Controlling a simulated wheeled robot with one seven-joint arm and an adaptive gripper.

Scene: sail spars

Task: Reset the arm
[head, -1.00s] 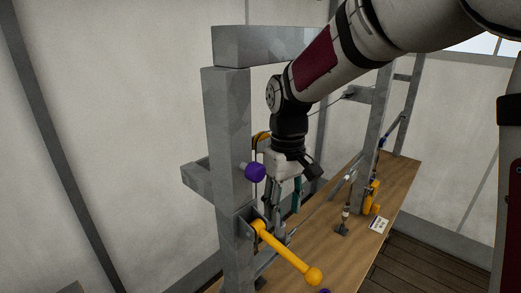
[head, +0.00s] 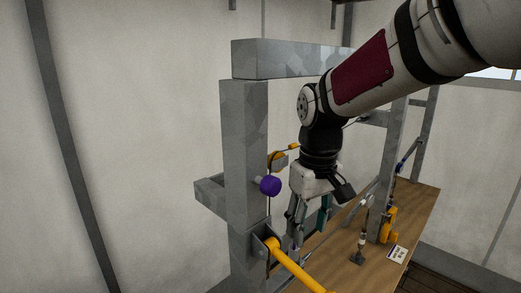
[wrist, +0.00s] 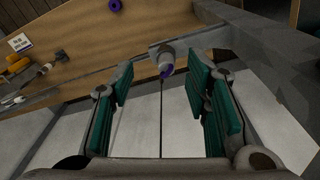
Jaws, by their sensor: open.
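My gripper (head: 310,215) hangs pointing down beside the grey post in the head view, near the purple knob. Its two teal-padded fingers also show in the wrist view (wrist: 163,95). They stand wide apart with nothing held between them. A thin dark line runs through the gap in the wrist view; I cannot tell its distance from the fingers. My arm reaches in from the upper right.
A grey post (head: 245,150) carries a purple knob (head: 270,185) and a yellow lever (head: 290,265) close to my gripper. A grey crossbeam (head: 290,59) runs above. The wooden table (head: 340,272) holds a small white card (head: 397,254) and yellow fittings (head: 388,225).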

